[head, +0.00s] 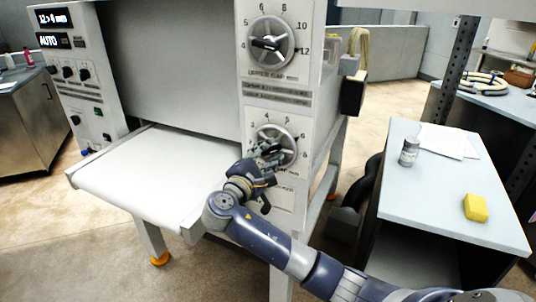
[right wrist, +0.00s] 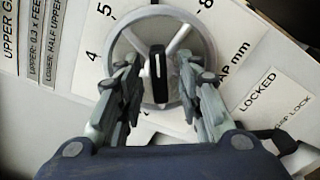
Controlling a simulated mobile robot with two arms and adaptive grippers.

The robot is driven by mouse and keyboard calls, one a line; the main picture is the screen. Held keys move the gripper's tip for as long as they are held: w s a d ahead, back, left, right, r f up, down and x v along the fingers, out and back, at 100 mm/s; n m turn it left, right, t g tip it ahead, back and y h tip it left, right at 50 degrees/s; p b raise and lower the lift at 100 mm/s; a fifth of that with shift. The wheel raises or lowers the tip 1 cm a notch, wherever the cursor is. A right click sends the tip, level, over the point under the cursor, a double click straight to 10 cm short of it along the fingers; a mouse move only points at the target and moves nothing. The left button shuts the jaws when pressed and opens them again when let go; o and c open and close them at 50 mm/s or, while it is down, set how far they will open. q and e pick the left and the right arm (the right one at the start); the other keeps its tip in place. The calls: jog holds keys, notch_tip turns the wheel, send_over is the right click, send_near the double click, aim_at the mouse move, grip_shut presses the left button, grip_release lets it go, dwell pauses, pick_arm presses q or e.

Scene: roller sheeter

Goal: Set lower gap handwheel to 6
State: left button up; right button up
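The lower gap handwheel (head: 289,137) is a grey spoked dial on the machine's white front panel, below the upper gap handwheel (head: 270,43). My right gripper (head: 268,152) is at the lower wheel and hides part of it. In the right wrist view, the lower handwheel (right wrist: 195,36) has a black centre knob (right wrist: 157,75) with a white line pointing up, between the printed 5 and 8. My right gripper's fingers (right wrist: 158,72) stand apart on either side of the knob, with visible space between. Whether they touch the spokes is unclear. My left gripper is not in view.
A display (head: 53,18) on the left panel appears to read "12 > 6 mm". The white conveyor bed (head: 150,170) juts out left of my arm. At right stands a table (head: 430,205) with a small jar (head: 409,152) and a yellow block (head: 475,207). A "LOCKED" label (right wrist: 258,92) is beside the wheel.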

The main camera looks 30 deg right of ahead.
jog(key=v, duration=1.2)
dwell(0.5)
